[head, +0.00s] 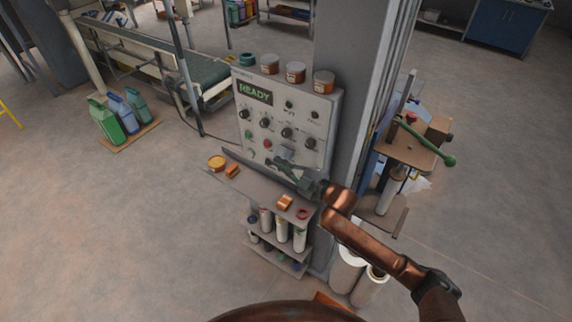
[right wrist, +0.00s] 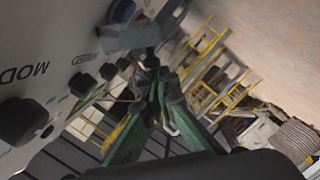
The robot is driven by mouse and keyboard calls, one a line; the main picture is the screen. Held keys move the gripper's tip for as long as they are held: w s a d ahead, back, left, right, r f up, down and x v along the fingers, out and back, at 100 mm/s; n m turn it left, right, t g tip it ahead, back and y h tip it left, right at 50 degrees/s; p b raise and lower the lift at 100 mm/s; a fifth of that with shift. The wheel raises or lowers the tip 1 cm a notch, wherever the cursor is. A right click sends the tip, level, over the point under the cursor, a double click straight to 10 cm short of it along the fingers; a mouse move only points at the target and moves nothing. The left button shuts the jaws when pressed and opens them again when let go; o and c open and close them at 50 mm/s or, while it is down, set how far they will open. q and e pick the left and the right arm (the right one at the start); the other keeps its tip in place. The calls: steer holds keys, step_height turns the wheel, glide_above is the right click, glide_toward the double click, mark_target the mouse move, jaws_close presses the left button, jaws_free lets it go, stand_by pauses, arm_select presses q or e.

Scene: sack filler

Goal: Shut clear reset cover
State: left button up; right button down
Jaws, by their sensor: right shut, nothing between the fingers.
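The grey control panel (head: 317,104) stands against a column and its screen (head: 255,93) reads READY. A small pale, see-through piece, apparently the clear reset cover (head: 287,152), is low on the panel's face; its angle is hard to tell. In the right wrist view a clear piece (right wrist: 153,28) shows by a blue button (right wrist: 122,11), at the panel's edge. My right gripper (head: 274,163) is shut and empty, its tips close to the panel just below the cover. Its fingers (right wrist: 150,70) point toward the clear piece; contact cannot be told. My left gripper is out of view.
Black knobs (head: 287,133) and coloured buttons cover the panel. A shelf (head: 255,184) below holds an orange roll (head: 217,162) and small blocks, near my right forearm. Jars (head: 296,72) stand on top. A green-handled stand (head: 425,140) is at right.

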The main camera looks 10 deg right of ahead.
steer(key=shift+w+d+f+n+t+b, duration=0.2)
steer(key=shift+d+f+n+t+b, duration=0.1)
steer(key=shift+f+n+b, duration=0.85)
steer(key=shift+w+d+f+n+t+b, duration=0.25)
steer(key=shift+f+n+b, duration=0.45)
steer(key=shift+n+b, duration=0.8)
steer(key=shift+w+d+f+n+t+b, duration=0.2)
steer(key=shift+f+n+t+b, duration=0.15)
steer(key=shift+f+n+b, duration=0.8)
steer(key=shift+r, duration=0.2)
steer(key=shift+a, duration=0.1)
steer(key=s+d, duration=0.3)
steer(key=s, duration=0.8)
steer(key=shift+d+f, duration=0.2)
steer(key=shift+d, duration=0.1)
